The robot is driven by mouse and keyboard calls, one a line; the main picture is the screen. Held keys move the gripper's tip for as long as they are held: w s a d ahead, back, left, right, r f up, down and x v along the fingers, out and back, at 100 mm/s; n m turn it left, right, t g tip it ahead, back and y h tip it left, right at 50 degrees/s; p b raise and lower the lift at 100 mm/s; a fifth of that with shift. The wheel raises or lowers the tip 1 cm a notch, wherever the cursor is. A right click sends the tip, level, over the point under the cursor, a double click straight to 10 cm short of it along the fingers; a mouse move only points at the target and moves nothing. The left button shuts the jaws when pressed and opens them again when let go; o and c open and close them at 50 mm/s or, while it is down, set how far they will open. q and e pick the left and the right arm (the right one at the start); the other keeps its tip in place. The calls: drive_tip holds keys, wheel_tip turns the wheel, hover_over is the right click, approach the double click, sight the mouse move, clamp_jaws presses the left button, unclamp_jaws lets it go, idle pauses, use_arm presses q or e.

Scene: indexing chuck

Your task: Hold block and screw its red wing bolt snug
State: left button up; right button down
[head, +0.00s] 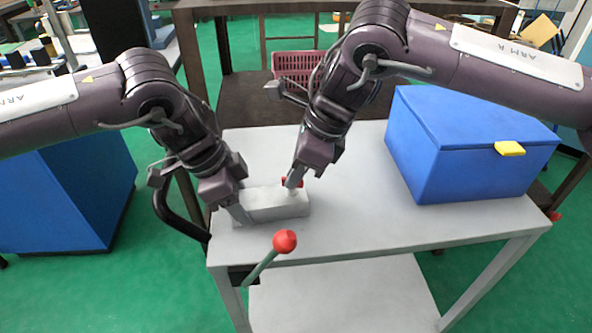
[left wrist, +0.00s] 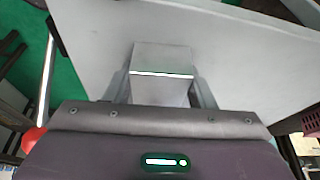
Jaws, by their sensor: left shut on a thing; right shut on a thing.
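A light grey block (head: 270,205) lies on the grey table (head: 360,215) near its left side. My left gripper (head: 238,214) is shut on the left end of the block. In the left wrist view the block (left wrist: 162,60) sits between the two fingers of my left gripper (left wrist: 163,88). The red wing bolt (head: 288,183) stands on top of the block toward its right end, partly hidden by a finger. My right gripper (head: 293,181) points down over it and is shut on it. How deep the bolt sits cannot be seen.
A lever with a red ball knob (head: 285,241) stands at the table's front edge, close to the block. A blue box (head: 465,145) with a yellow latch stands on the table's right. A pink basket (head: 296,66) is behind. The table's front middle is clear.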

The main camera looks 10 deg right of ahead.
drive_tip(key=shift+s+f+m+t, duration=0.1)
drive_tip(key=shift+m+t, duration=0.2)
drive_tip(key=shift+m, duration=0.4)
drive_tip(key=c, duration=1.6)
unclamp_jaws()
drive_tip(key=shift+o, duration=0.2)
drive_tip(key=v, duration=1.2)
drive_tip(key=shift+s, duration=0.1)
